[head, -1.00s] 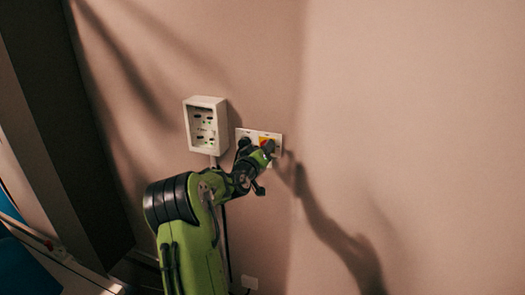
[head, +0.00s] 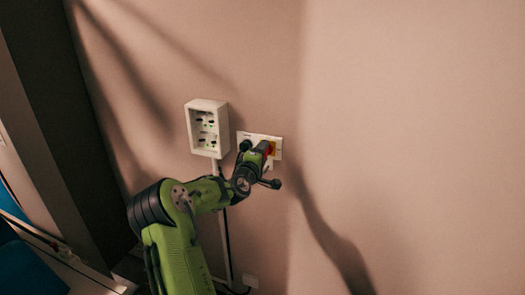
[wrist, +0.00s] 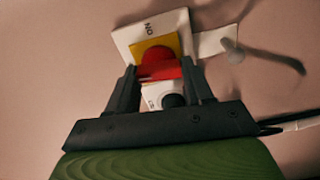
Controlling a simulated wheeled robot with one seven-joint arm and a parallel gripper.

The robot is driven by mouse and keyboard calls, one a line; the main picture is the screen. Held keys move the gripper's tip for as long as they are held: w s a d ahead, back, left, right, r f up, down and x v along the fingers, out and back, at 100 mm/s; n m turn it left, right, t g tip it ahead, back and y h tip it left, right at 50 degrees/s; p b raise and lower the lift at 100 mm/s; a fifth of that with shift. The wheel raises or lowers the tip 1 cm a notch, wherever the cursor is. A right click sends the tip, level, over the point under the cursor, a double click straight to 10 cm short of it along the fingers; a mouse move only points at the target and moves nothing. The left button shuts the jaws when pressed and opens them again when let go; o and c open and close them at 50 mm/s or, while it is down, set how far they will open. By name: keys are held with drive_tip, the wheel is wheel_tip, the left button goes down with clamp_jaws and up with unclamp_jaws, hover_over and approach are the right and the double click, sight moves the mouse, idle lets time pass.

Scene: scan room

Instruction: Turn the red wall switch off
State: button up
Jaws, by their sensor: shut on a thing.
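The red wall switch (wrist: 158,66) sits on a yellow backing (wrist: 152,46) on a white wall plate (wrist: 130,34) with "ON" printed on it. In the head view the red switch (head: 270,149) is partly hidden by my arm's end. My gripper (wrist: 162,74) is at the plate, its two dark fingers on either side of the red switch and shut on it. The gripper looks turned relative to the plate. The head view shows my gripper (head: 266,148) against the wall plate, its fingertips mostly hidden.
A black round part (wrist: 174,100) on white shows between the finger bases. A white socket box (head: 208,128) is on the wall left of the plate, with a cable (head: 222,220) running down below. The wall to the right (head: 410,130) is bare.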

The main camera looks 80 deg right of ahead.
drive_tip(key=shift+r+n, duration=0.2)
drive_tip(key=shift+n, duration=0.3)
drive_tip(key=o, duration=0.8)
drive_tip(key=shift+o, duration=1.2)
drive_tip(key=shift+f, duration=0.1)
drive_tip(key=shift+d+f, duration=0.1)
drive_tip(key=w+a+b, duration=0.1)
drive_tip(key=a, duration=1.4)
drive_tip(key=shift+w+a+b, duration=0.25)
drive_tip(key=shift+a+b, duration=0.1)
drive_tip(key=shift+a, duration=0.05)
